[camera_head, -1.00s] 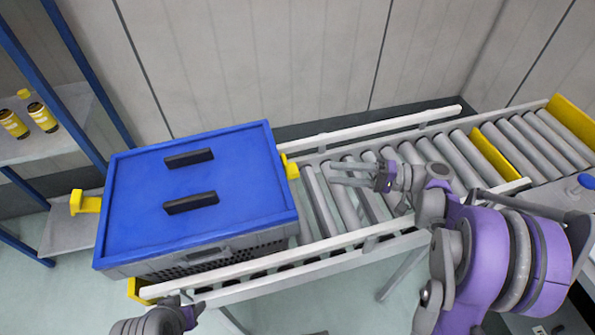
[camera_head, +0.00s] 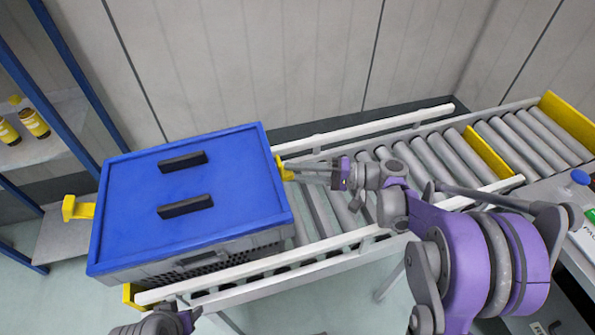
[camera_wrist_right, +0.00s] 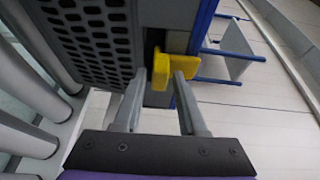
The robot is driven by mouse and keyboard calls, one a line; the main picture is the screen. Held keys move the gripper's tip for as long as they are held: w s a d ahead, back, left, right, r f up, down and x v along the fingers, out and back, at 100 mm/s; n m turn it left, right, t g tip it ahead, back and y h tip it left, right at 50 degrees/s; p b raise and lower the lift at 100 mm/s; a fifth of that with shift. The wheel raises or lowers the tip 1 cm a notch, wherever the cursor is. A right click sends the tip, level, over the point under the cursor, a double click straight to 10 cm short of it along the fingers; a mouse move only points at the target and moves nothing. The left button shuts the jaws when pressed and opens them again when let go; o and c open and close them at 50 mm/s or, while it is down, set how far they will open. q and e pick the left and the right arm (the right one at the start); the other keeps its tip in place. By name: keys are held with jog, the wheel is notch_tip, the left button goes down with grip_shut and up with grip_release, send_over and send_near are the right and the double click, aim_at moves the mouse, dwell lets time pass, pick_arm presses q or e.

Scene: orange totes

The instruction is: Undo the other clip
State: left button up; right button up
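The tote has a blue lid (camera_head: 235,185) and a grey body with vent holes (camera_wrist_right: 95,40). A yellow clip (camera_head: 70,208) juts out from its left side. Another yellow clip (camera_head: 284,170) is on its right side and also shows in the right wrist view (camera_wrist_right: 160,69). My right gripper (camera_head: 290,169) is at this right clip. In the wrist view its two fingers (camera_wrist_right: 158,78) are apart, with their tips at the clip; I cannot tell whether they touch it. My left gripper (camera_head: 184,316) is low at the picture's bottom edge, its fingers unclear.
The tote stands on a roller conveyor (camera_head: 440,155) with pale side rails and yellow stops (camera_head: 487,153). A shelf with yellow bottles (camera_head: 33,123) and blue posts is at the left. The rollers right of the tote are free of goods.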

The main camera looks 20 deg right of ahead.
grip_shut()
pick_arm(q)
notch_tip(320, 180, up, 15)
jog(key=w+p, duration=0.2)
jog(key=p, duration=1.1)
jog(key=shift+w+t, duration=0.2)
jog(key=shift+t, duration=0.1)
pick_arm(e)
notch_tip(320, 180, up, 10)
jog(key=n+g+h, duration=0.1)
jog(key=n+h, duration=0.5)
jog(key=h, duration=1.7)
send_over(286, 173)
jog(key=shift+f, duration=0.15)
